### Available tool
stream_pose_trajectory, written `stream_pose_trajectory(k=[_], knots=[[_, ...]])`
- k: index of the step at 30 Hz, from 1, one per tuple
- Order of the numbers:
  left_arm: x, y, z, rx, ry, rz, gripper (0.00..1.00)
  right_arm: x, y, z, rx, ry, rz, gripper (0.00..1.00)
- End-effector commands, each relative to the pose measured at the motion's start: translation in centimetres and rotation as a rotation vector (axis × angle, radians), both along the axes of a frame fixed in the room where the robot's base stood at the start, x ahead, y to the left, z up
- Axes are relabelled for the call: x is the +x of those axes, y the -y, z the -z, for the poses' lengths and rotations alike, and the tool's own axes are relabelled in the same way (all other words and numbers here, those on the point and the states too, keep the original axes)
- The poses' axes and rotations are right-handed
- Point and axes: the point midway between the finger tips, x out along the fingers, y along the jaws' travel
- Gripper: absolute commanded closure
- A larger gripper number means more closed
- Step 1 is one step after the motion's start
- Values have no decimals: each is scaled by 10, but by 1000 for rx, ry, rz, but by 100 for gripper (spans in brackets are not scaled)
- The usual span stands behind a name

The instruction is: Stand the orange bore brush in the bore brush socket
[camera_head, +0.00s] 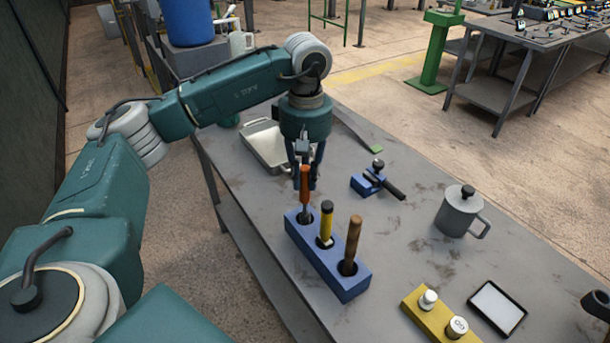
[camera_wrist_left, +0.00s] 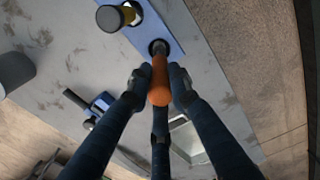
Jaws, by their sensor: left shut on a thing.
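The orange bore brush (camera_head: 304,182) is roughly upright in my left gripper (camera_head: 305,178), which is shut on its handle. It stands over the far end socket of a blue block (camera_head: 339,280). Its lower end meets the dark socket opening (camera_head: 303,216) in the head view; how deep it sits I cannot tell. In the left wrist view the orange handle (camera_wrist_left: 159,82) lies between the fingers (camera_wrist_left: 160,88), and its far end lines up with the dark hole (camera_wrist_left: 157,46). My right gripper is not clearly in view.
A yellow-and-black handled tool (camera_head: 326,225) and a brown-handled tool (camera_head: 353,240) stand in the block's other sockets. A grey tray (camera_head: 252,143), a small blue clamp (camera_head: 369,184), a grey lidded mug (camera_head: 458,212) and a yellow block (camera_head: 424,318) are on the table.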

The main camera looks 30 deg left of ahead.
Motion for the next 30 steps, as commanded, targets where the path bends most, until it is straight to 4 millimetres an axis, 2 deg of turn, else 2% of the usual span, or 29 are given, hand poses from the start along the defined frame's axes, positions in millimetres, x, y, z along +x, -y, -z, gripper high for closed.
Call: stream_pose_trajectory(k=[18, 27, 28, 30], knots=[[0, 0, 25, 0, 1, 0, 100, 0, 1, 18, -1, 0, 0, 68], [0, 0, 25, 0, 0, 0, 100, 0, 1, 18, -1, 0, 0, 68], [0, 0, 25, 0, 0, 0, 75, 0, 1, 18, -1, 0, 0, 68], [0, 0, 25, 0, 0, 0, 61, 0, 1, 18, -1, 0, 0, 68]])
